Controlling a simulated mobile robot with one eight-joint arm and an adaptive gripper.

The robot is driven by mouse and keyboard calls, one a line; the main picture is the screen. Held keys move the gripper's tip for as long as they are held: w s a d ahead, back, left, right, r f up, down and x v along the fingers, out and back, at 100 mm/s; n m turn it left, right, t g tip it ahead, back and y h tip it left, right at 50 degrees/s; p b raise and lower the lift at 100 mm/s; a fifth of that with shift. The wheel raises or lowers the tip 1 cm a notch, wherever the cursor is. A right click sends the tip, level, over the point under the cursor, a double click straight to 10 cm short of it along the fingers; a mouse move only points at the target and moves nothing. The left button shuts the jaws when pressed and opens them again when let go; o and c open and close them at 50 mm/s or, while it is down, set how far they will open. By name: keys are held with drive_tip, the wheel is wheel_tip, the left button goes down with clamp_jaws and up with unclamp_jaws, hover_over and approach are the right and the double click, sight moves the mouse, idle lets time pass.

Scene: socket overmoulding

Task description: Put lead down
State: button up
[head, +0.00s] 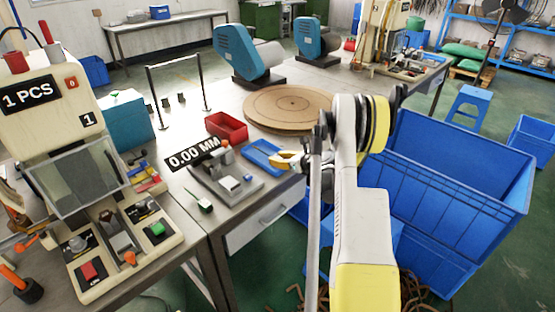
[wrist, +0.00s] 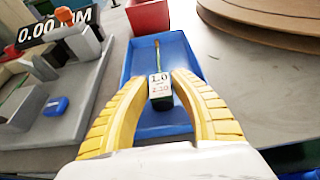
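In the wrist view, the lead (wrist: 157,58) is a thin cord. It runs lengthwise over the blue tray (wrist: 190,53) to a dark green end block with a white label (wrist: 160,86). Whether the lead touches the tray floor cannot be told. In the head view, my gripper (head: 288,160) is at the right part of the blue tray (head: 256,147), and the lead is too small to make out.
A red bin (head: 226,127) stands behind the tray and a round brown board (head: 290,105) lies behind it to the right. A grey gauge (head: 225,185) with a 0.00 MM display stands left. Big blue crates (head: 455,195) are at the right.

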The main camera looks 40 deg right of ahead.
drive_tip(key=shift+o, duration=0.7)
drive_tip(key=shift+r, duration=0.1)
